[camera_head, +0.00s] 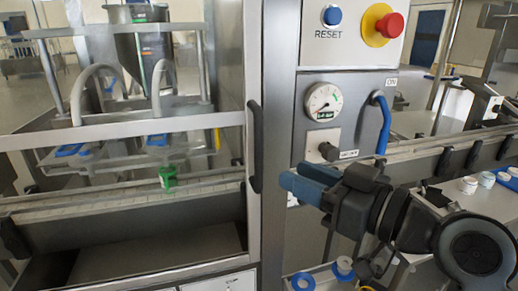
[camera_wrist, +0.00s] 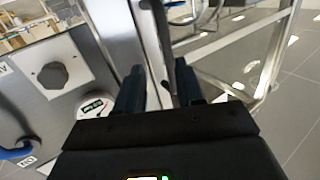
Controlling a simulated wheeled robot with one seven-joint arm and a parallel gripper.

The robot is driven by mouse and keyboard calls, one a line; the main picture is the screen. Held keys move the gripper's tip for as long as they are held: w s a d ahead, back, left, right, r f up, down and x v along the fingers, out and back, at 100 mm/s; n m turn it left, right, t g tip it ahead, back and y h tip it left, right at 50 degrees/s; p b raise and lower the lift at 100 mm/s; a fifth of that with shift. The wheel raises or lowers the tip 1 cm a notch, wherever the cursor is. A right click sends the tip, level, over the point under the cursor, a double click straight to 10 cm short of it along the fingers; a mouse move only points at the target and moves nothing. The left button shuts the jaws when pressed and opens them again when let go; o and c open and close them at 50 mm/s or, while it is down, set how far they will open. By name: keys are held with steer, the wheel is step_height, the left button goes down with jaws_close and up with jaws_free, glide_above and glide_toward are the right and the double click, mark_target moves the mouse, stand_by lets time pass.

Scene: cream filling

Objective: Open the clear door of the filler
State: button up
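The filler's clear door (camera_head: 120,128) fills the left of the head view, with a metal frame, and looks shut. Its upright black handle (camera_head: 256,145) is on the right edge of that frame. My gripper (camera_head: 292,174) has blue fingers pointing left, just right of the handle's lower end. In the wrist view my gripper (camera_wrist: 160,78) shows its two fingers apart. The dark handle (camera_wrist: 161,40) appears ahead between the fingertips, beside the bright metal frame. I see no grip on it; whether a finger touches it I cannot tell.
A control panel (camera_head: 345,100) with a gauge (camera_head: 323,101), a red knob (camera_head: 390,25) and a blue hose (camera_head: 384,125) stands behind my gripper. A green cup (camera_head: 167,177) is on the conveyor behind the door. Several small jars (camera_head: 487,179) stand at the right.

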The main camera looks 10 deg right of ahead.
mark_target(262, 150)
steer(key=shift+n+y, duration=0.5)
steer(key=w+a, duration=0.1)
steer(key=w, duration=0.1)
steer(key=w+a+r+p, duration=0.1)
steer(key=w+a, duration=0.1)
steer(key=w+a+r, duration=0.1)
steer(key=w+a, duration=0.1)
steer(key=shift+w+a+r+p, duration=0.25)
steer(key=shift+w+p, duration=0.1)
steer(key=shift+w, duration=0.05)
jaws_close()
